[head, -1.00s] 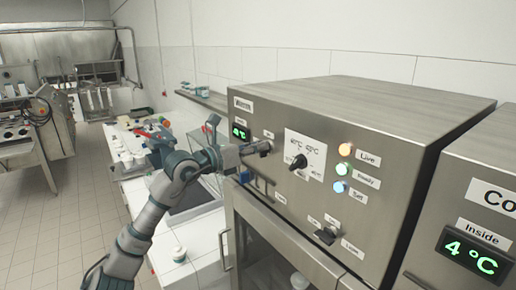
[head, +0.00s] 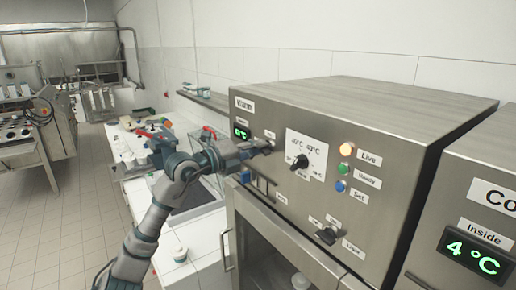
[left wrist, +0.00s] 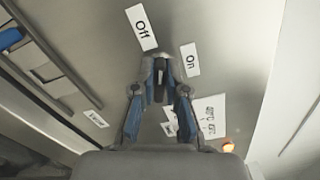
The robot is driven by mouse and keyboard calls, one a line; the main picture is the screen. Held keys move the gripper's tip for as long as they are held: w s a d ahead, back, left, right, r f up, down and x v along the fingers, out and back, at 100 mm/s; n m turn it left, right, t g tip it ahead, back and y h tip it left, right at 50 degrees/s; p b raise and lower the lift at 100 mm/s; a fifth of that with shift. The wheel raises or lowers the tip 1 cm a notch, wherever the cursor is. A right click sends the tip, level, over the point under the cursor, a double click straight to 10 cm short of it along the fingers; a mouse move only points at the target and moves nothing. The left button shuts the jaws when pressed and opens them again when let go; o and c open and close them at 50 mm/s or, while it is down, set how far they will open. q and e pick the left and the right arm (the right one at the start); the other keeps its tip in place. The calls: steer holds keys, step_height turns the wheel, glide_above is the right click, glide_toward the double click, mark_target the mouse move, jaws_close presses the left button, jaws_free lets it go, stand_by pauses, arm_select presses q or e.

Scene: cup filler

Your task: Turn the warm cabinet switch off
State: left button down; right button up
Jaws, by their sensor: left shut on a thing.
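The steel warm cabinet (head: 380,110) carries a front panel with a dial, lamps and labels. My left gripper (head: 262,148) is against the left part of this panel, under the "Warm" label. In the left wrist view, my gripper (left wrist: 161,72) is closed around a small dark switch (left wrist: 160,88), with the "Off" label (left wrist: 142,27) and "On" label (left wrist: 190,60) just beyond its fingertips. The fingers cover most of the switch, and its exact position is hard to tell. My right gripper is not in view.
A black dial (head: 300,161) sits right of the gripper, beside orange, green and blue lamps (head: 341,186). A lower black switch (head: 326,235) is on the same panel. A cold cabinet (head: 480,210) stands at right; a cluttered white counter (head: 205,240) is behind my arm.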

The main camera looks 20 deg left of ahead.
arm_select(q)
steer(key=shift+a+f+n, duration=0.1)
steer(key=shift+n, duration=0.95)
steer(key=shift+a+f+n, duration=0.1)
steer(key=shift+n, duration=0.95)
steer(key=shift+w, duration=0.1)
steer(key=shift+d, duration=0.1)
steer(key=c, duration=1.3)
jaws_free()
steer(key=shift+c, duration=0.2)
steer(key=shift+o, duration=0.7)
steer(key=shift+w+f, duration=0.15)
steer(key=v, duration=1.2)
steer(key=shift+a+f, duration=0.15)
steer(key=shift+a, duration=0.25)
steer(key=shift+w+d, duration=0.1)
steer(key=shift+d, duration=0.15)
